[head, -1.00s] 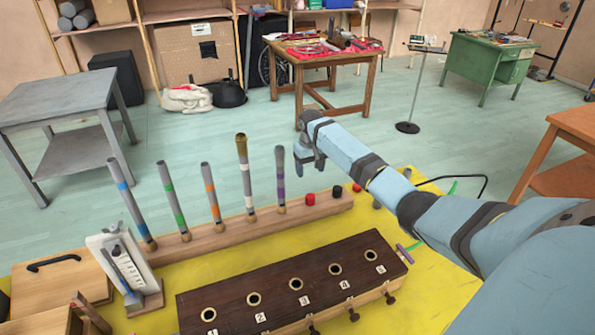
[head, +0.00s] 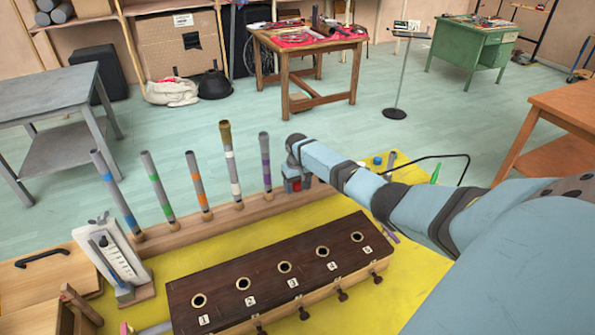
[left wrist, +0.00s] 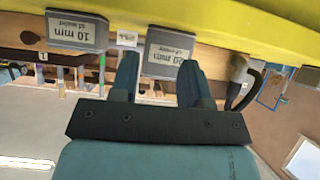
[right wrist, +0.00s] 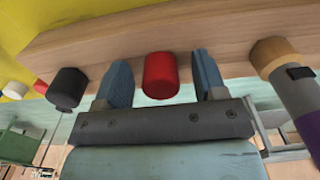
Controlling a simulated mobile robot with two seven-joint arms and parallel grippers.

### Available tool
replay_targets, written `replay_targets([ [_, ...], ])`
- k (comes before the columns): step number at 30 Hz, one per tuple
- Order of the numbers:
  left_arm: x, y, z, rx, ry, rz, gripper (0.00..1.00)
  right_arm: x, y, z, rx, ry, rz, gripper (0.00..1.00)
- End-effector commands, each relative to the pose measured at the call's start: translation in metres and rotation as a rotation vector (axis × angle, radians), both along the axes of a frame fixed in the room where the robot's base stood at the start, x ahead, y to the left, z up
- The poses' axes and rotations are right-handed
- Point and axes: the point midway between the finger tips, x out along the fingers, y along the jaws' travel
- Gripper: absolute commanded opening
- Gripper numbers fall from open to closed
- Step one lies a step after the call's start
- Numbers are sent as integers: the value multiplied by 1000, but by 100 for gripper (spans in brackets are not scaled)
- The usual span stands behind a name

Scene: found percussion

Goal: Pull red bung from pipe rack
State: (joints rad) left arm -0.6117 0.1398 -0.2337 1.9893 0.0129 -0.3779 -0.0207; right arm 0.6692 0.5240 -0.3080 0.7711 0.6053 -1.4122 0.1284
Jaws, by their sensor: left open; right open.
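The red bung (right wrist: 160,76) sits at the wooden pipe rack (right wrist: 215,28) in the right wrist view. My right gripper (right wrist: 161,62) is open, with one finger on each side of the bung and a visible gap at both sides. In the head view my right gripper (head: 297,184) is low at the rack (head: 185,234), just right of the purple-banded pipe (head: 265,160), and mostly hides the bung. A black bung (right wrist: 68,88) stands beside it. My left gripper (left wrist: 158,68) is open and empty in the left wrist view, outside the head view.
Several banded pipes stand in the rack left of my right gripper. A dark wooden box (head: 262,285) with numbered holes lies in front on the yellow mat (head: 400,290).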

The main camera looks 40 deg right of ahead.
Motion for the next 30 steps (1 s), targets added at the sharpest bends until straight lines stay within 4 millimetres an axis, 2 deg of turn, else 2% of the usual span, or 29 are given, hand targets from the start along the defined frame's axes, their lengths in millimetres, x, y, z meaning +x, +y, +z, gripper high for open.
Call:
replay_targets([
  [8, 0, 0, 3, -3, -4, 0, 43, 0, 0, -2, 0, -1, 0, 64],
  [9, 0, 0, 3, -3, -4, 0, 43, 0, 0, -2, 0, 0, 0, 62],
  [15, 0, -1, 3, -3, -4, 0, 43, 0, 0, -2, 0, 0, 0, 16],
  [16, 0, -1, 3, -3, -4, 0, 43, 0, 0, -2, 0, 0, 0, 12],
  [30, -1, -1, 9, -2, 1, -1, 43, 0, 0, 8, 0, 0, 0, 11],
])
